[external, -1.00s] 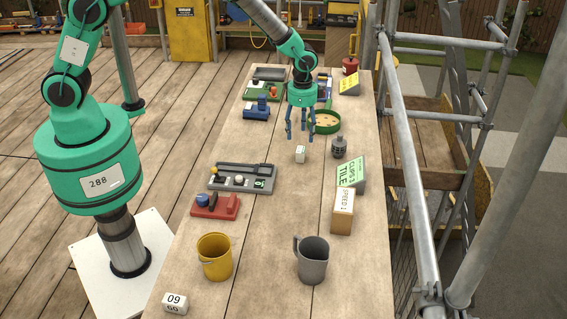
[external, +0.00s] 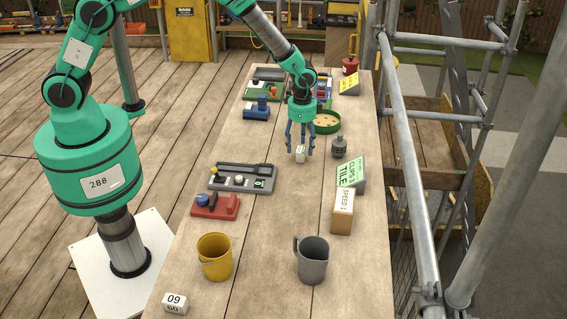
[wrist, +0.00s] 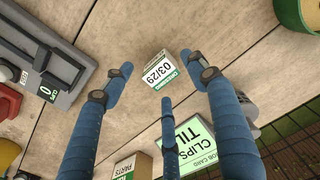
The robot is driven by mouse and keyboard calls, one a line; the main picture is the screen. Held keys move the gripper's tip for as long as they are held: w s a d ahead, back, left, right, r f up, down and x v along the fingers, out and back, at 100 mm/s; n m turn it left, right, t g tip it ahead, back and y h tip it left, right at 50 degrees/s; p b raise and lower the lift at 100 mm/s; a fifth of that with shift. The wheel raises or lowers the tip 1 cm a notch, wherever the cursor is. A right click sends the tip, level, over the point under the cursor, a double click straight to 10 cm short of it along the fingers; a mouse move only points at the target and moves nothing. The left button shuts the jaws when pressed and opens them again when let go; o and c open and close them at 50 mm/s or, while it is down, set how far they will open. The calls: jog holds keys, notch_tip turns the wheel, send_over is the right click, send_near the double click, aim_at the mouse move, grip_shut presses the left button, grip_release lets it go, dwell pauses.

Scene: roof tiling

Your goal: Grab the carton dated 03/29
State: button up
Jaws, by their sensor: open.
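The small white and green carton (wrist: 160,70) reads 03/29 in the wrist view. It stands on the wooden table and also shows in the external view (external: 300,154). My gripper (external: 300,150) hangs over it, pointing down, with its blue fingers around or just above it in that view. In the wrist view my gripper (wrist: 168,88) has its three fingers spread wide, and the carton lies beyond the fingertips, with clear gaps to them. The gripper is open and empty.
A grey canister (external: 339,147) stands close on the right. A green round tray (external: 326,123) is behind. The table just in front of the carton is clear.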

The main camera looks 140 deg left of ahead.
aim_at(301, 149)
jog(key=shift+a+f, duration=0.1)
jog(key=shift+f, duration=1.75)
jog(key=c, duration=1.2)
